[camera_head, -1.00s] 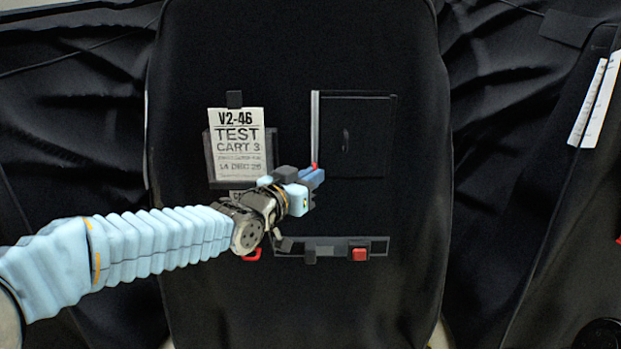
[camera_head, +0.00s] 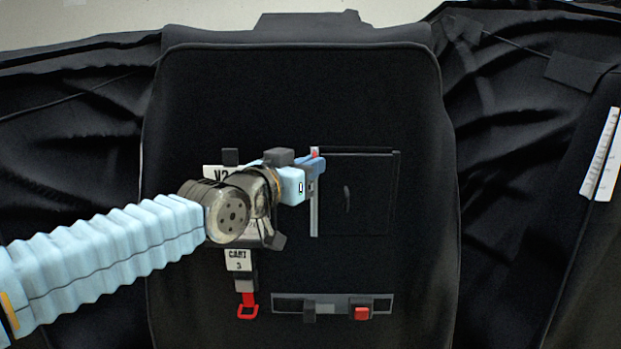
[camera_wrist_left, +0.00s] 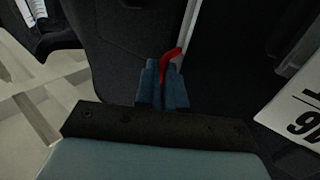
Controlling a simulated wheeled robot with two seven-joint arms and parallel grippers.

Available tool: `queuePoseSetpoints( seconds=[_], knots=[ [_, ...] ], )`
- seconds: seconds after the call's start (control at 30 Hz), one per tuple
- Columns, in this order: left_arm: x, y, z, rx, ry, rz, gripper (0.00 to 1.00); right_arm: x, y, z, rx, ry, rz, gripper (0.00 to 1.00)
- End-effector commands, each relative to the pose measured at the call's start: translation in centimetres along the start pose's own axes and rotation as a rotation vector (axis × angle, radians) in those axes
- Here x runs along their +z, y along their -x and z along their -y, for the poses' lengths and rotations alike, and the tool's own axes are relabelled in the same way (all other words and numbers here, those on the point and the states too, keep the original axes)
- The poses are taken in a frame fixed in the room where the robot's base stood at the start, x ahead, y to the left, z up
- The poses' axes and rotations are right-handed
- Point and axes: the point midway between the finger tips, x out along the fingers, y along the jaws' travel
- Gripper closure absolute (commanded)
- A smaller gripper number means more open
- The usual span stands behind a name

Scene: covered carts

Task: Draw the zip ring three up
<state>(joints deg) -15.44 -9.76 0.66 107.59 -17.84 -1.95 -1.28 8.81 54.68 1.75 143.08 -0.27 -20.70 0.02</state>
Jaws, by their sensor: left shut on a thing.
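A pale vertical zip strip (camera_head: 314,212) runs along the left edge of a dark square panel (camera_head: 368,205) on the black cover. A small red zip pull (camera_head: 314,152) shows at the strip's upper end. My left gripper (camera_head: 316,165) is shut on this red pull near the top of the strip. In the left wrist view the red pull (camera_wrist_left: 172,53) sticks out between the blue fingers (camera_wrist_left: 162,85), and part of the pale strip (camera_wrist_left: 190,25) shows beyond it. The fingers hide part of the pull. My right gripper is not in view.
A white card (camera_head: 212,171) is mostly behind my left arm. Below it hang a "CART 3" tag (camera_head: 238,261) and a red ring (camera_head: 248,312). A grey rail (camera_head: 336,302) with a red block (camera_head: 361,314) lies below the panel. The panel's right side is clear.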

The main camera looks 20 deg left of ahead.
Motion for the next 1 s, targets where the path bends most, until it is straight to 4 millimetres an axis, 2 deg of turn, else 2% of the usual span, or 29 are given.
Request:
queuePoseSetpoints(
  seconds=[0.3, 0.33, 0.5, 0.83, 1.0],
  knots=[
    [-0.2, 0.0, 0.0, 0.000, 0.000, -0.001, 1.00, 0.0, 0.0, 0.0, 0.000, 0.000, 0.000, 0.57],
    [-0.2, 0.0, 0.0, -0.001, 0.000, -0.001, 0.88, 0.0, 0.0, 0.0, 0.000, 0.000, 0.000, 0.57],
    [-0.2, 0.0, 0.0, 0.000, 0.000, 0.000, 0.65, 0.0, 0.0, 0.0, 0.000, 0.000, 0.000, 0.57],
    [-0.1, 0.4, 0.0, 0.000, 0.000, -0.001, 0.65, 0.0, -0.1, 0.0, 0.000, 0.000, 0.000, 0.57],
    [0.0, 3.1, -0.1, 0.001, 0.000, -0.004, 0.65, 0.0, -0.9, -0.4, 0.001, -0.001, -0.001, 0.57]
  ],
)
